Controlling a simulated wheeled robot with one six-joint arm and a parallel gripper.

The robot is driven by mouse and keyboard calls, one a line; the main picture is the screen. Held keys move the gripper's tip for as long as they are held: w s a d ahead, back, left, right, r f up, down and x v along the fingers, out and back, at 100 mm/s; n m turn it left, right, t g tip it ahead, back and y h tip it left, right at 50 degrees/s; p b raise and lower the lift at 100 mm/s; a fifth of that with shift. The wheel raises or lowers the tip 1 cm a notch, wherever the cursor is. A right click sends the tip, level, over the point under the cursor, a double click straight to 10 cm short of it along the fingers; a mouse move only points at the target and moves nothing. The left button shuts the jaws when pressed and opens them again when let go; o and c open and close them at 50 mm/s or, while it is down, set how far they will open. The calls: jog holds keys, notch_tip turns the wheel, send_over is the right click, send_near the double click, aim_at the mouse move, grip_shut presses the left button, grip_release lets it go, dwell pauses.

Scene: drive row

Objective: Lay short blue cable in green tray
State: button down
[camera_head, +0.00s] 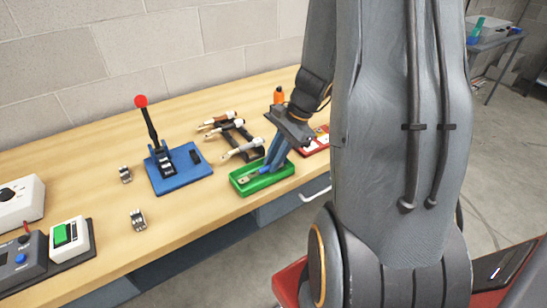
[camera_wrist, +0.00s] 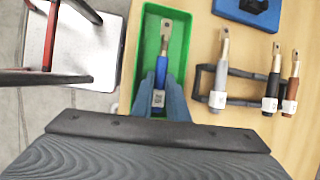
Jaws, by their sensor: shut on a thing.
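The green tray (camera_head: 268,183) sits near the front edge of the wooden bench, and it fills the upper middle of the wrist view (camera_wrist: 180,48). My gripper (camera_head: 272,160) points down into the tray, its blue fingers (camera_wrist: 160,98) shut on the short blue cable (camera_wrist: 160,78). The cable lies lengthwise within the tray's outline, its metal lug toward the far end and a white tag between the fingers. Its lower end is hidden by my gripper. I cannot tell whether it touches the tray floor.
A dark rack (camera_wrist: 240,72) beside the tray holds grey (camera_wrist: 218,72), dark (camera_wrist: 273,80) and brown (camera_wrist: 291,88) cables. A blue base with a red-knobbed lever (camera_head: 165,165) stands left of it. A red tray (camera_head: 316,142) lies behind my gripper. Small metal parts (camera_head: 138,219) lie farther left.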

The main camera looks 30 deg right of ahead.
jog(key=shift+f+b, duration=0.3)
jog(key=shift+f, duration=0.15)
dwell(0.8)
jog(key=c, duration=1.6)
grip_release()
jog(key=shift+c, duration=0.2)
jog(key=w+v, duration=0.1)
jog(key=v, duration=0.6)
jog(key=shift+s+r+b, duration=0.35)
jog(key=shift+s+r, duration=0.1)
jog(key=shift+s, duration=0.05)
jog(key=shift+d, duration=0.15)
jog(key=s+a+n, duration=0.1)
jog(key=a+n, duration=0.1)
jog(key=s+a+n+g+h, duration=0.1)
jog(key=a+n, duration=0.2)
jog(key=s+a+n+h, duration=0.1)
jog(key=a+n, duration=0.1)
jog(key=a, duration=0.1)
jog(key=shift+a+f+n, duration=0.25)
jog(key=shift+f+n, duration=0.05)
jog(key=shift+f, duration=0.05)
jog(key=s+a+n+h, duration=0.2)
jog(key=s+a+n, duration=0.1)
jog(key=a+n, duration=0.4)
jog(key=shift+s+n+h, duration=0.3)
jog(key=shift+s+n, duration=0.05)
jog(key=shift+n, duration=1.05)
